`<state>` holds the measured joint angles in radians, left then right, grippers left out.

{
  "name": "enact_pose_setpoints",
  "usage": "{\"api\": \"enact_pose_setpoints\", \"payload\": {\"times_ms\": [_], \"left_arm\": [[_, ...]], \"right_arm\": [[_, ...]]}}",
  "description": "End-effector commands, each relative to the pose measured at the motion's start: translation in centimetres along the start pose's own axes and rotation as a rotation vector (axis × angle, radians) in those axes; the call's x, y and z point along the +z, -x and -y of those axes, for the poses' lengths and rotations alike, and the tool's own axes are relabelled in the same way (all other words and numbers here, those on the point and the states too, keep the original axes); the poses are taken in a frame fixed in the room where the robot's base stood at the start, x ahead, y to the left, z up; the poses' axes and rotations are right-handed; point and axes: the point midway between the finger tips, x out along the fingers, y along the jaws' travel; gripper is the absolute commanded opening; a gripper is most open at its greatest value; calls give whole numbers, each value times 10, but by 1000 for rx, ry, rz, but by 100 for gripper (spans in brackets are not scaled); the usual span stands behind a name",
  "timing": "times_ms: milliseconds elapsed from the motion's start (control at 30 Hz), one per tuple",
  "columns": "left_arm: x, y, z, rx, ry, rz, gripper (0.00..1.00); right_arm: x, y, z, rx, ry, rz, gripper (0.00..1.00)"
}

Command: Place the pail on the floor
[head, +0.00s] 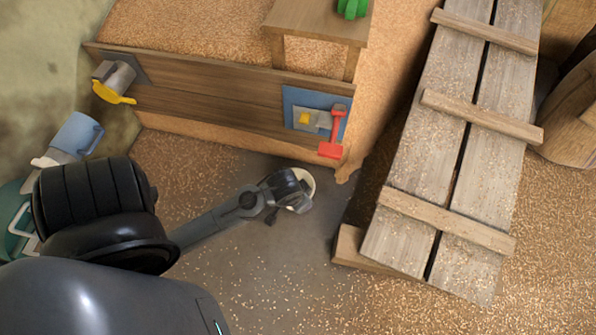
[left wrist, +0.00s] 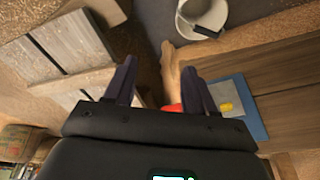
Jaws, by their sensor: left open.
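A pale grey-white pail (left wrist: 212,14) shows at the top of the left wrist view, cut off by the frame edge. It appears to stand on the grey floor beside the wooden wall. In the head view only a bit of a pale rim (head: 309,181) shows beside my left gripper (head: 292,197). In the left wrist view my left gripper (left wrist: 158,67) has its two dark fingers apart with nothing between them, and the pail lies beyond them. The contact between pail and floor is partly hidden. My right gripper is not in view.
A low wooden enclosure (head: 190,108) carries a blue panel (head: 292,98) and a red lever (head: 336,128). A slatted wooden ramp (head: 455,120) stands at right. A grey-and-yellow part (head: 115,77) and a blue-grey container (head: 76,134) are at left. The floor (head: 290,265) below is clear apart from grain.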

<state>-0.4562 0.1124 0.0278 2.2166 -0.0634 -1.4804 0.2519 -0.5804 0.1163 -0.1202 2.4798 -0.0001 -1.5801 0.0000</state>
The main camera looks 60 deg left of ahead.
Motion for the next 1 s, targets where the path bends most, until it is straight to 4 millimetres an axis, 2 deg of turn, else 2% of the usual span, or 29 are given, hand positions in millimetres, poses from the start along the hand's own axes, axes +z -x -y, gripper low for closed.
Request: {"api": "enact_pose_setpoints", "payload": {"times_ms": [33,100,233,367,767,867,1000], "left_arm": [[9,20,-15,25,-74,-7,55],[18,42,-31,57,-160,-13,55],[30,70,-49,98,-261,-24,55],[34,81,-56,115,-300,-28,55],[32,86,-55,115,-302,-29,55],[30,95,-55,115,-302,-29,55],[22,119,-53,115,-301,-29,55]], "right_arm": [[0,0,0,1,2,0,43],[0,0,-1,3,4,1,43],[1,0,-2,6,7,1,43],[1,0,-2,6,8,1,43],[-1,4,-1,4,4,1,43],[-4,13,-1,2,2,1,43],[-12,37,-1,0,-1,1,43]]}}
